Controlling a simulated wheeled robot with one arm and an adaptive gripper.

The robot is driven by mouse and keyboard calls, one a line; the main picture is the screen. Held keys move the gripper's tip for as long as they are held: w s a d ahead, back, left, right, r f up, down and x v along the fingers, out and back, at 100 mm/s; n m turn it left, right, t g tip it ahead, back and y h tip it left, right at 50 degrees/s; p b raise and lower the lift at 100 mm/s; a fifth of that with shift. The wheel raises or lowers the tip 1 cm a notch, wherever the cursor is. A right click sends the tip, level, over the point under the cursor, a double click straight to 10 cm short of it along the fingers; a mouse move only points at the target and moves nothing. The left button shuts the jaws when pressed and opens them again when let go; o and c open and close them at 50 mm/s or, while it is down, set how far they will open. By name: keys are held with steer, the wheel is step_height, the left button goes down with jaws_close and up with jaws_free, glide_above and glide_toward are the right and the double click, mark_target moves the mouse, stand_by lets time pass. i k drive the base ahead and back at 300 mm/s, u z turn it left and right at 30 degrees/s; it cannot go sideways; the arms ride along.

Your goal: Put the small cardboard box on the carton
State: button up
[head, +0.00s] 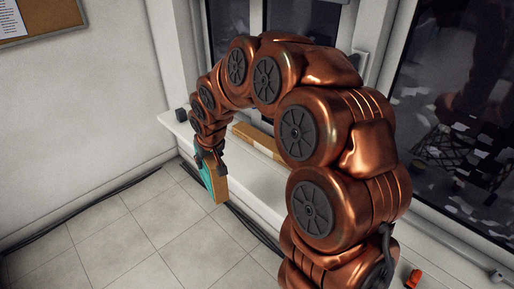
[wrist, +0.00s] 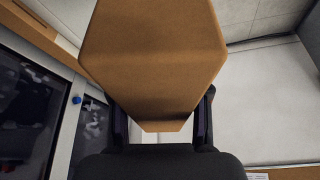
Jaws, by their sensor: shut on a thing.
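The small cardboard box (head: 219,184) has a brown face and a teal face in the head view. My gripper (head: 209,158) is shut on it from above and holds it in the air beside the windowsill. In the wrist view the box (wrist: 155,55) fills the upper middle, between my two dark fingers. A long, low brown carton (head: 260,141) lies on the windowsill, to the right of and behind my gripper in the head view. My arm hides part of the carton's right side. A brown strip at the wrist view's top left may be the carton.
The white windowsill (head: 252,172) runs along the windows, partly behind my arm. Dark cables (head: 95,205) lie along the foot of the wall. The tiled floor (head: 130,240) is clear. A small red object (head: 413,279) is at the lower right. A cork board (head: 45,18) hangs at upper left.

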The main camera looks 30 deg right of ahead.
mark_target(264, 140)
steer(key=u, duration=0.65)
steer(key=i, duration=1)
steer(key=u, duration=0.4)
steer(key=i, duration=1)
steer(key=z, duration=1.3)
steer(key=i, duration=0.6)
steer(key=z, duration=0.6)
